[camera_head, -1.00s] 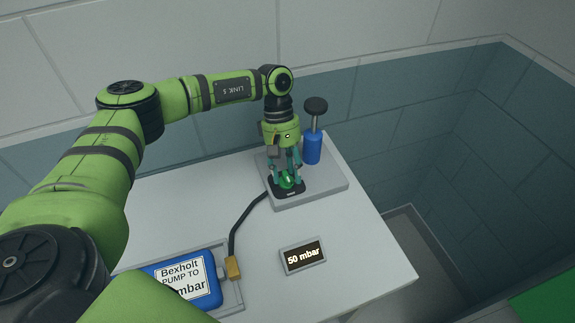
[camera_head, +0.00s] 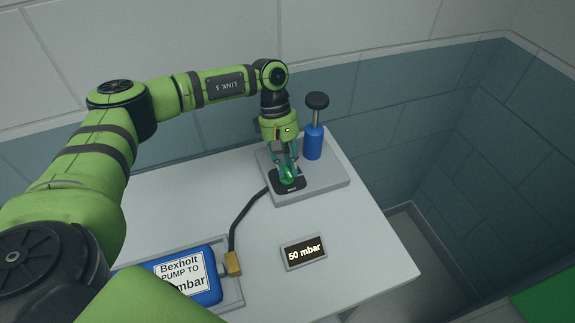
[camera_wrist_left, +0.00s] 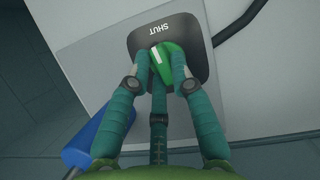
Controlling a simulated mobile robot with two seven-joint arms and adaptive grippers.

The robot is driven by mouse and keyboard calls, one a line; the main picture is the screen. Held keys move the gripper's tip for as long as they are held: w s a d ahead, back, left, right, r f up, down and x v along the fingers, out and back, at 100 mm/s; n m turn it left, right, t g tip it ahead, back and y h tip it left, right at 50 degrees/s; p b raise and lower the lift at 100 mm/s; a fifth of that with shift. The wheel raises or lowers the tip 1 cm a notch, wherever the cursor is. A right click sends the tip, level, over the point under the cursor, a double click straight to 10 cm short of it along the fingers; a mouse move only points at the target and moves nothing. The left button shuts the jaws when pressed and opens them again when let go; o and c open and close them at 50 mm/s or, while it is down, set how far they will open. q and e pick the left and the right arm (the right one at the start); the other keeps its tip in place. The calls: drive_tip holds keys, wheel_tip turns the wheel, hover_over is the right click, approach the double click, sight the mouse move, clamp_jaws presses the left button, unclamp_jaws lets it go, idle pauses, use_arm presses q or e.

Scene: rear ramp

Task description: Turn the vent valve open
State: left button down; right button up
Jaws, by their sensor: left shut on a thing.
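The vent valve has a green knob (camera_wrist_left: 166,58) with a white mark, set on a dark plate (camera_wrist_left: 193,30) that reads SHUT. In the head view the green knob (camera_head: 289,176) sits on its dark plate on a grey block. My left gripper (camera_head: 287,168) points down over it, and its teal fingers are shut on the knob from both sides. My right gripper is not in view.
A blue hand pump (camera_head: 313,142) with a black knob stands behind the valve. A display (camera_head: 304,251) reads 50 mbar. A black hose (camera_head: 236,221) runs to a brass fitting (camera_head: 233,263) by a blue Bexholt box (camera_head: 203,283). The front right of the table (camera_head: 365,250) is clear.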

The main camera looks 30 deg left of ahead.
use_arm(q)
drive_tip(key=n+b, duration=0.2)
drive_tip(key=n+t, duration=0.1)
drive_tip(key=n, duration=0.1)
drive_tip(key=shift+s+f+h+b, duration=0.35)
drive_tip(key=shift+f+h+b, duration=0.05)
drive_tip(key=n+t+b, duration=0.2)
drive_tip(key=n+b, duration=0.1)
drive_tip(key=n, duration=0.1)
drive_tip(key=shift+s+n, duration=0.15)
drive_tip(key=shift+n, duration=0.25)
drive_tip(key=n+t+b, duration=0.1)
drive_tip(key=n+b, duration=0.1)
drive_tip(key=n+t+b, duration=0.1)
drive_tip(key=n+b, duration=0.1)
drive_tip(key=n, duration=0.1)
drive_tip(key=shift+s+y, duration=0.15)
drive_tip(key=shift+y, duration=0.15)
drive_tip(key=shift+n+y+b, duration=0.3)
drive_tip(key=shift+n+b, duration=0.75)
drive_tip(key=shift+n, duration=0.05)
drive_tip(key=shift+r+t, duration=0.1)
drive_tip(key=shift+t, duration=0.2)
drive_tip(key=shift+n, duration=0.3)
drive_tip(key=c, duration=1.1)
unclamp_jaws()
drive_tip(key=shift+r, duration=0.1)
drive_tip(key=shift+a, duration=0.1)
